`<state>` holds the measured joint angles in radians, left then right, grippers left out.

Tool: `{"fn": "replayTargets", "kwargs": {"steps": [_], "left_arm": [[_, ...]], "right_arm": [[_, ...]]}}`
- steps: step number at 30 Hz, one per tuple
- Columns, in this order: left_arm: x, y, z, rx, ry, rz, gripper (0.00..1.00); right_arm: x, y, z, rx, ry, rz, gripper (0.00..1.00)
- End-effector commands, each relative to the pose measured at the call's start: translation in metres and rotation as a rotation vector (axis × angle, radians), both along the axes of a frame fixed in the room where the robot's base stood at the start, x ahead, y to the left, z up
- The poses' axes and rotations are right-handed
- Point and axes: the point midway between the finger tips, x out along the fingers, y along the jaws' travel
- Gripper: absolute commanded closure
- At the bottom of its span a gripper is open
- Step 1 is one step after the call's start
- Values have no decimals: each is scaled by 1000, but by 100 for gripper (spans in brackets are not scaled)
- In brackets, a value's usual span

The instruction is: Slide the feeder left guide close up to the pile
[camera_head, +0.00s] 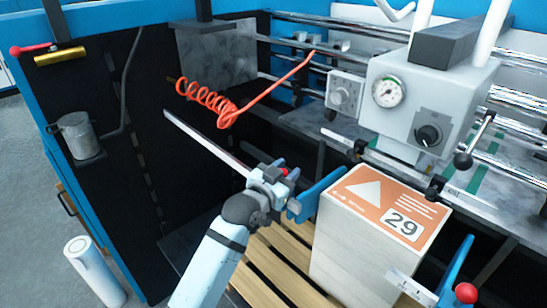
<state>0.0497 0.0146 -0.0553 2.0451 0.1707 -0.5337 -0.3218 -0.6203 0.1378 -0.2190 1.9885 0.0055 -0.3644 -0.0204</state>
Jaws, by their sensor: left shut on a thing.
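The feeder left guide (322,192) is a blue plate at the left side of the pile (340,240). Its red knob (284,171) shows at my left gripper. The pile is a tall pale stack with an orange top sheet marked 29, standing on a wooden pallet. The plate's far part lies right beside the pile's top left edge; I cannot tell whether they touch. My left gripper (275,178) is shut on the guide at its knob; its fingers partly hide the hold. My right gripper is not in view.
A blue right guide (457,262) with a red knob stands at the pile's front right. A metal rail (208,137) runs left of my gripper. A red coiled hose (210,99) hangs behind. A machine head with a gauge (388,93) overhangs the pile's back.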

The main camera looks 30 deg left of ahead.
Motion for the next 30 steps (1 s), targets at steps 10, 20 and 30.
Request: {"fn": "replayTargets", "kwargs": {"steps": [10,20,30], "left_arm": [[-3,-8,2,0,-7,2,100],[-3,-7,3,1,-6,2,40],[-29,-4,0,1,-5,2,40]], "right_arm": [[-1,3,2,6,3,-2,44],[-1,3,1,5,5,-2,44],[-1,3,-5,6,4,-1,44]]}}
